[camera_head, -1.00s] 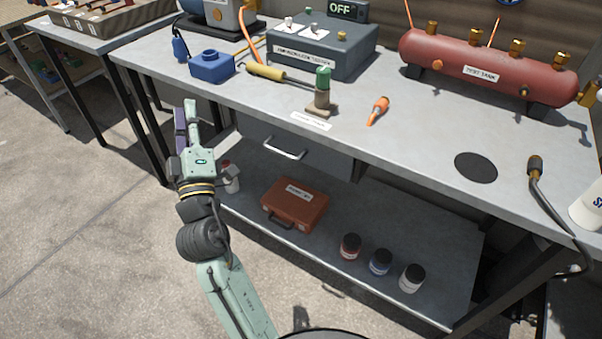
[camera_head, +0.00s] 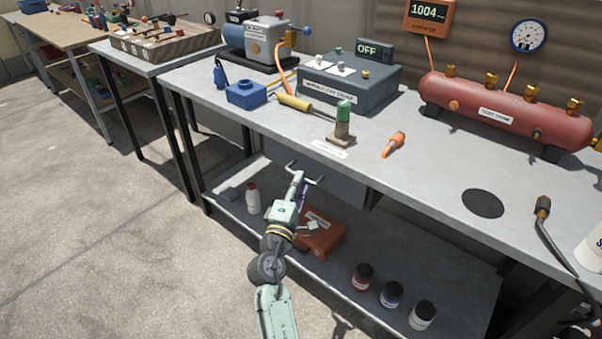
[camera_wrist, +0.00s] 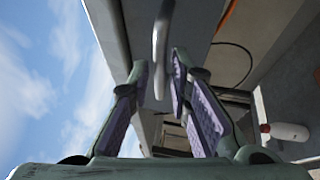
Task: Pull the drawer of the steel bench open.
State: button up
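The steel bench (camera_head: 420,165) has a grey drawer (camera_head: 345,190) under its top, and the drawer looks shut. Its bar handle (camera_head: 317,180) is partly covered by my gripper (camera_head: 298,178) in the head view. In the wrist view the drawer front (camera_wrist: 198,22) is straight ahead and the handle (camera_wrist: 159,45) runs lengthwise between the two fingertips of my gripper (camera_wrist: 160,72). The fingers are apart, with a small gap showing on each side of the handle. I cannot tell whether either finger touches it.
The lower shelf (camera_head: 330,275) holds a red case (camera_head: 322,240), a white bottle (camera_head: 253,200) and several jars (camera_head: 391,294). Open concrete floor (camera_head: 90,240) is at the left.

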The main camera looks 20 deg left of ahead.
jog(key=shift+w+a+r, duration=0.1)
jog(key=shift+w+r, duration=0.1)
jog(key=shift+w, duration=1.05)
jog(key=shift+c, duration=0.4)
grip_shut()
